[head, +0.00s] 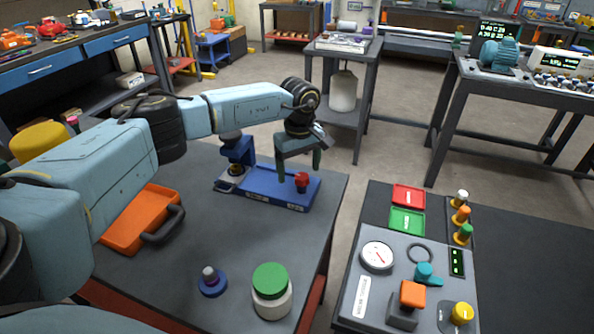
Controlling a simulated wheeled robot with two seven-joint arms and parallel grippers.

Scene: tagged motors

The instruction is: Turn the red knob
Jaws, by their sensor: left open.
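The red knob (302,182) stands near the right end of a blue base (270,188) on the grey table. My left gripper (298,169) points down just above the knob. Its two fingers are spread apart, one to the left of the knob and one farther right and behind. Nothing shows between the fingers, and I cannot tell whether either touches the knob. A blue upright clamp-like part (238,150) stands at the left end of the base. My right gripper is not in view.
An orange tray (128,222) with a dark handle lies left on the table. A green-lidded white jar (271,297) and a small blue-based peg (212,284) stand in front. A control panel (385,290) with knobs sits on a separate table to the right, across a gap.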

